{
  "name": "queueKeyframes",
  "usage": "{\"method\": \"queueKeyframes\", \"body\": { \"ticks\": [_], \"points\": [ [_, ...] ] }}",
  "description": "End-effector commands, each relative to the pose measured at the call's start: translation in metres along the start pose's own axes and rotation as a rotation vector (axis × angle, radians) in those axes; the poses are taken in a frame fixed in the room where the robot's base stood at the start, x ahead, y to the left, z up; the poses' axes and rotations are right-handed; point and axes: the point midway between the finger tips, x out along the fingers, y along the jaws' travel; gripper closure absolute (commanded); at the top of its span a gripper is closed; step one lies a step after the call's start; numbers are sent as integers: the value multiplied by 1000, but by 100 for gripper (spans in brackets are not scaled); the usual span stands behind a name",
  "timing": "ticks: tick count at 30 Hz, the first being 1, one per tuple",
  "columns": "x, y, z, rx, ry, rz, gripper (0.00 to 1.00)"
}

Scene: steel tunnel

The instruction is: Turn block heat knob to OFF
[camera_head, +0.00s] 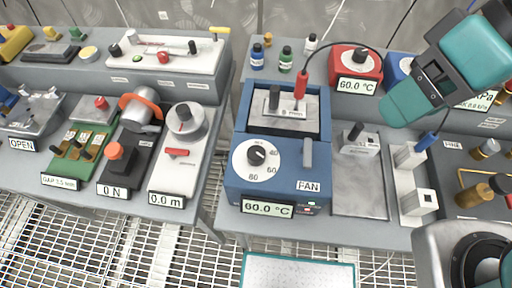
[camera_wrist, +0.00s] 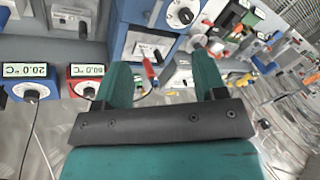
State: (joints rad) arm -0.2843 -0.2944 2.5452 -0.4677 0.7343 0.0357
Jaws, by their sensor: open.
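The block heater (camera_head: 236,188) is a blue box at the centre of the head view. Its black heat knob (camera_head: 257,154) sits on a white dial marked 40, 60 and 80; I cannot tell exactly where the pointer is. The heater's display (camera_head: 268,208) reads 60.0 °C. The dial knob also shows at the top of the wrist view (camera_wrist: 185,16). My teal gripper (camera_head: 392,112) is to the right of and above the heater, apart from the knob. In the wrist view its two fingers (camera_wrist: 161,66) are spread with nothing held between them.
A red-handled probe (camera_head: 300,86) with a black cable stands in the heater's top. A FAN lever (camera_head: 308,152) is right of the knob. A red unit (camera_head: 354,66) reading 60.0 °C stands behind. A metal plate (camera_head: 360,187) lies to the right.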

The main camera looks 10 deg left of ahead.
Motion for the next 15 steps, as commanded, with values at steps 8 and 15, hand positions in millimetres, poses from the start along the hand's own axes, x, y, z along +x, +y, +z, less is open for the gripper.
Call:
{"method": "queueKeyframes", "body": {
  "ticks": [8,15],
  "points": [
    [34,-36,-72,403,-122,151,35],
    [86,-97,-111,758,-84,326,35]
  ]
}}
